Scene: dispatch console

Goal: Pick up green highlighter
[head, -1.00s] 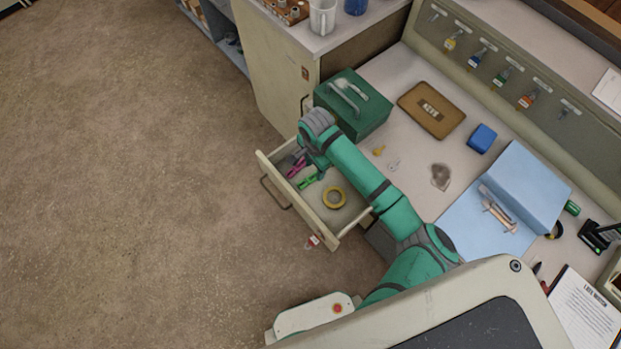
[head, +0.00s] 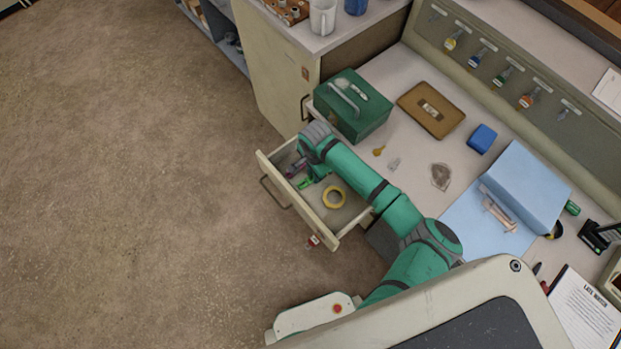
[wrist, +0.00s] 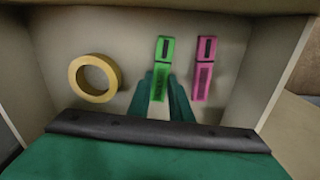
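The green highlighter (wrist: 164,66) lies in the open drawer (head: 345,228), its lower end between my fingertips in the wrist view. In the head view a small part of the green highlighter (head: 305,183) shows beside my arm's end. My gripper (wrist: 160,78) is open, with a finger on either side of the highlighter and a small gap visible. I cannot tell whether either finger touches it. In the head view the fingers are mostly hidden behind my wrist.
A pink highlighter (wrist: 204,66) lies close to the right of the green one. A yellow tape roll (wrist: 95,78) lies to the left. The drawer walls enclose them. A green metal box (head: 352,105) stands on the desk beside the drawer.

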